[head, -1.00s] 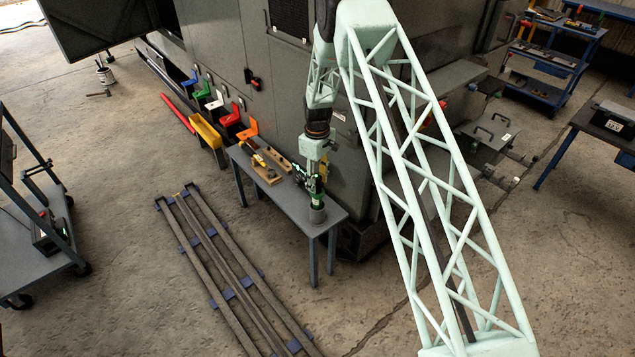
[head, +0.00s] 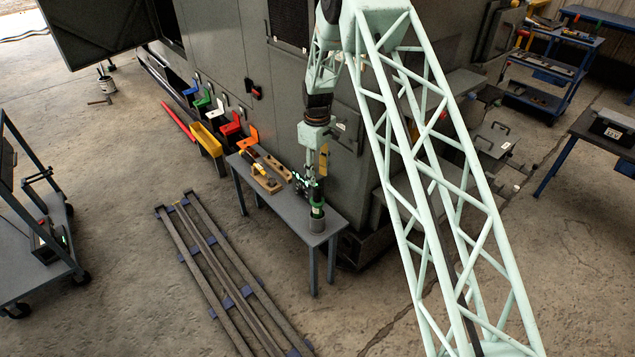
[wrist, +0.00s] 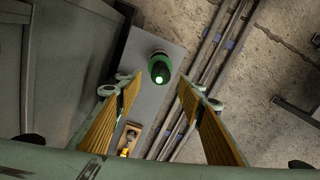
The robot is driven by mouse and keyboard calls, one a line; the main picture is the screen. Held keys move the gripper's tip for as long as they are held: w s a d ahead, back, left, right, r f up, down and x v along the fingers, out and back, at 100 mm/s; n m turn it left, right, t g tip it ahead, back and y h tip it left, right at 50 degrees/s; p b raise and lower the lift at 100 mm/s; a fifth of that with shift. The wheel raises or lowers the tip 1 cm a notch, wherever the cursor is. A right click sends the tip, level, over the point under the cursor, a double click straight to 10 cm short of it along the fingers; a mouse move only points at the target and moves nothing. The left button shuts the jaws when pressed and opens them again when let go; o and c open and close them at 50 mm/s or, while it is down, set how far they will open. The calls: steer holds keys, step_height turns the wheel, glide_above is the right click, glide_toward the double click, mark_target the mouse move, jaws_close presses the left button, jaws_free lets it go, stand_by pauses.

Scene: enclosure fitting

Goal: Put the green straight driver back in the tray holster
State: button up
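The green driver (head: 317,211) stands upright in a grey cup-like holder (head: 317,225) at the near end of the narrow grey table (head: 331,227). In the wrist view the driver (wrist: 160,68) is seen end-on, with a bright green light on its end. My gripper (head: 312,186) is above the driver in the head view. In the wrist view my gripper (wrist: 158,88) has its two fingers wide apart, with nothing between their pads. The driver shows beyond the fingertips, roughly between them. The driver's lower end is hidden in the holder.
Wooden blocks with a yellow-handled tool (head: 263,177) lie at the table's far end. A cart (head: 35,245) stands far left.

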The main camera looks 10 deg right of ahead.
steer(key=shift+r, duration=1.7)
steer(key=s+r+m+t, duration=0.1)
steer(key=s+r, duration=0.7)
steer(key=r, duration=0.4)
steer(key=s+r+m+b, duration=0.1)
steer(key=s+r+m, duration=0.1)
steer(key=s+r, duration=0.75)
steer(key=s+r+m+t, duration=0.1)
steer(key=s+r, duration=0.4)
steer(key=r, duration=1)
steer(key=s+r+m+t+b, duration=0.1)
steer(key=s+r, duration=0.3)
steer(key=s, duration=0.7)
steer(key=s+r+m, duration=0.1)
steer(key=s+r, duration=0.4)
steer(key=s, duration=0.5)
steer(key=s+f+m+t, duration=0.1)
steer(key=s+f+m, duration=0.1)
steer(key=s, duration=1.8)
steer(key=shift+b, duration=0.4)
